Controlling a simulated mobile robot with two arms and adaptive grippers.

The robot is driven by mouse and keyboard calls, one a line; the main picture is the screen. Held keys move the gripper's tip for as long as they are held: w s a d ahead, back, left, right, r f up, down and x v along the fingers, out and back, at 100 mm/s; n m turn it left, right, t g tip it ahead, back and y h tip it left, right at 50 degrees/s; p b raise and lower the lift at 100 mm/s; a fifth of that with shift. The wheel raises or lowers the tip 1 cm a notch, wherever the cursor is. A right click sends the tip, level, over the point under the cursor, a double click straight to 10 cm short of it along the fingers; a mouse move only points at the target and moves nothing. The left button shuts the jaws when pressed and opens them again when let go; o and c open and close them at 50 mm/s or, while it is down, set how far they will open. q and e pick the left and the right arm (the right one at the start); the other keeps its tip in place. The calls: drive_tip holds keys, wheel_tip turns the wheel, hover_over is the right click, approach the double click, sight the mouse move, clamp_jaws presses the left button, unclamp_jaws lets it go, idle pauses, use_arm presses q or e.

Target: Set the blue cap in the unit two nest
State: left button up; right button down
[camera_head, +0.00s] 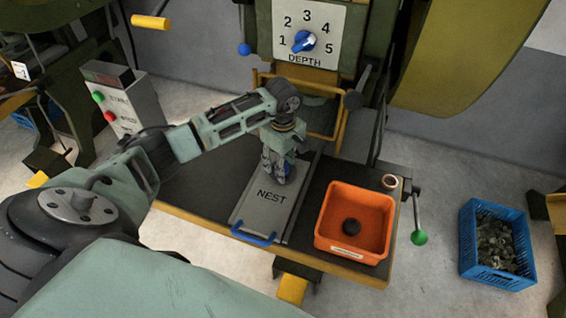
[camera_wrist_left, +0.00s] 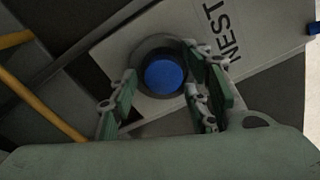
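The blue cap (camera_wrist_left: 164,75) sits in the round dark ring of the nest (camera_wrist_left: 139,56) in the left wrist view, and it looks level. The nest is on a grey sliding plate marked NEST (camera_head: 266,206). My left gripper (camera_head: 279,174) points down over the nest. In the wrist view its fingers stand apart on either side of the cap, with gaps between them and the cap. In the head view the gripper hides most of the cap. My right gripper is not in view.
An orange bin (camera_head: 327,226) with a dark round piece inside stands right of the plate. A copper ring (camera_head: 390,182) and a green-knobbed lever (camera_head: 418,237) are at the table's right edge. A yellow guard frame (camera_head: 322,132) is behind the gripper. A blue crate (camera_head: 467,245) stands on the floor.

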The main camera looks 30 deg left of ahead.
use_arm(q)
drive_tip(key=shift+r+p, duration=0.55)
drive_tip(key=shift+r, duration=0.05)
wheel_tip(320, 180, up, 12)
drive_tip(key=b, duration=0.2)
drive_tip(key=shift+f+b, duration=0.25)
drive_tip(key=shift+b, duration=0.05)
